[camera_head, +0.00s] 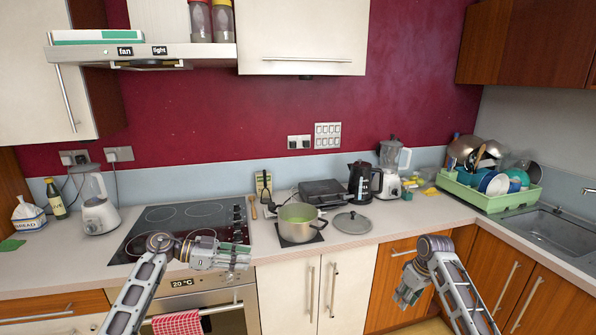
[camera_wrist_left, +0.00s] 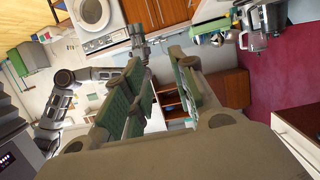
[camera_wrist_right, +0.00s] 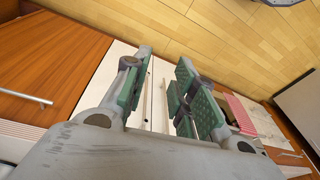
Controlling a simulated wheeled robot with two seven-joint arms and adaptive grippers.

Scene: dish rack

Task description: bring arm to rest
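My left gripper (camera_head: 243,258) is in front of the cooker's edge, pointing right in the head view. In the left wrist view its green-padded fingers (camera_wrist_left: 160,95) stand apart with nothing between them. My right gripper (camera_head: 402,298) hangs in front of the lower cabinets, pointing down. In the right wrist view its fingers (camera_wrist_right: 162,92) are apart and empty, with cabinet doors and wooden floor behind them. Neither gripper touches any object that I can see.
A pot (camera_head: 297,222) stands on the counter, with a lid (camera_head: 352,223) beside it. A black kettle (camera_head: 362,182) and blender (camera_head: 390,170) are behind. A green dish rack (camera_head: 500,205) full of dishes is by the sink (camera_head: 553,232). A red checked towel (camera_head: 177,323) hangs on the oven.

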